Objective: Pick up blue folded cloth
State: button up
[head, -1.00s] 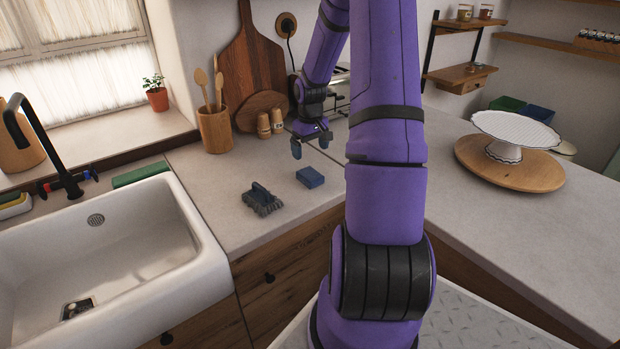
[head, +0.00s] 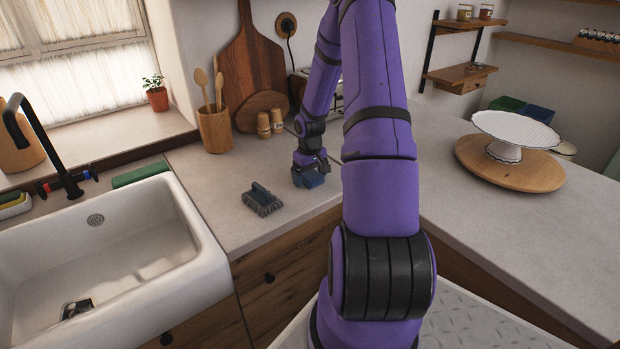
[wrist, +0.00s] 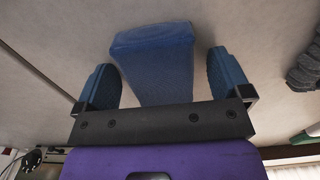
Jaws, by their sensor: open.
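The blue folded cloth (wrist: 155,65) is a small blue block on the counter. In the head view the cloth (head: 313,179) is partly hidden by my gripper (head: 309,176), which is lowered over it. In the wrist view my gripper (wrist: 163,85) is open, with one blue-padded finger on each side of the cloth. A gap shows between the cloth and each finger, wider on the right near the tip. The far end of the cloth reaches past the fingertips in that view. I cannot tell how far the fingers are above the counter.
A dark grey ridged object (head: 262,199) lies left of the cloth on the counter (head: 225,215). A white sink (head: 185,215) is further left. Wooden cups (head: 270,123), a utensil pot (head: 214,131) and cutting boards (head: 252,70) stand behind. A cake stand (head: 505,150) is at right.

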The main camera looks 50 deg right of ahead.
aim_at(310, 173)
jog(key=shift+c, duration=0.4)
jog(key=c, duration=0.9)
jog(key=shift+c, duration=0.2)
jog(key=shift+r, duration=0.15)
jog(key=shift+r, duration=0.55)
notch_tip(310, 173, up, 2)
jog(key=shift+r, duration=0.15)
jog(key=s+a+r, duration=0.1)
jog(key=s+a, duration=0.7)
jog(key=s, duration=0.5)
jog(key=shift+s+a+r, duration=0.15)
jog(key=shift+s+a, duration=0.05)
jog(key=shift+a, duration=0.2)
